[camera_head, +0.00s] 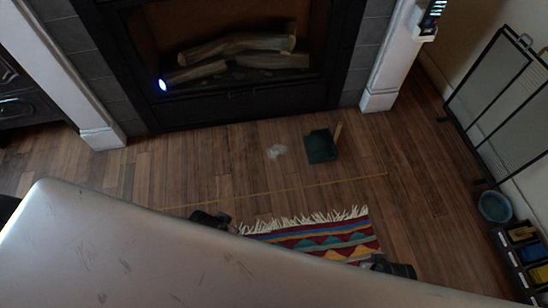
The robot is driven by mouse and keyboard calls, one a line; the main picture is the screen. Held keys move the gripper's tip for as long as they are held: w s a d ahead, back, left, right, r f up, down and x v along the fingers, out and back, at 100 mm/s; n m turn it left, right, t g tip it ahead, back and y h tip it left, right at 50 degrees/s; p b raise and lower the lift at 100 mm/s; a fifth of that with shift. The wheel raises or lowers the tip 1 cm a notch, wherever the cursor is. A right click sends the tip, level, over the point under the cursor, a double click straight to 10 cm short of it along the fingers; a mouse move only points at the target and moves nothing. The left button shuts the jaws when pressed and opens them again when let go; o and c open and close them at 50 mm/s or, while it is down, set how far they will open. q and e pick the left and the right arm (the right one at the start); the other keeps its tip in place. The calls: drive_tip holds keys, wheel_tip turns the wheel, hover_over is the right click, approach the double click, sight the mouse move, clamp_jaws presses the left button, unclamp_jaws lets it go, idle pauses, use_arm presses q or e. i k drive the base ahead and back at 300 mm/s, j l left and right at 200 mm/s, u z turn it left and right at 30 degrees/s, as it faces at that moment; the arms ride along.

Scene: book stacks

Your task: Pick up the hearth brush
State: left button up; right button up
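I cannot make out a hearth brush for certain. A dark green dustpan-like piece (321,147) lies on the wooden floor in front of the fireplace. A short light wooden handle (338,131) shows at its upper right; I cannot tell whether it belongs to the pan or to a brush. A small pale ash patch (276,151) lies on the floor left of it. My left gripper (211,219) shows as a dark shape past the grey edge, and my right gripper (393,268) as another beside the rug. Both are apart from the pan, and their fingers are too unclear to judge.
A fringed striped rug (325,238) lies in front, and a thin yellow line (290,190) crosses the floor. The fireplace (235,80) stands behind. At right are a mesh screen (505,105), a blue bowl (495,207) and a black compartment box (510,248).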

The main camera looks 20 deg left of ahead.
sight(519, 235)
drive_tip(key=z, duration=1.9)
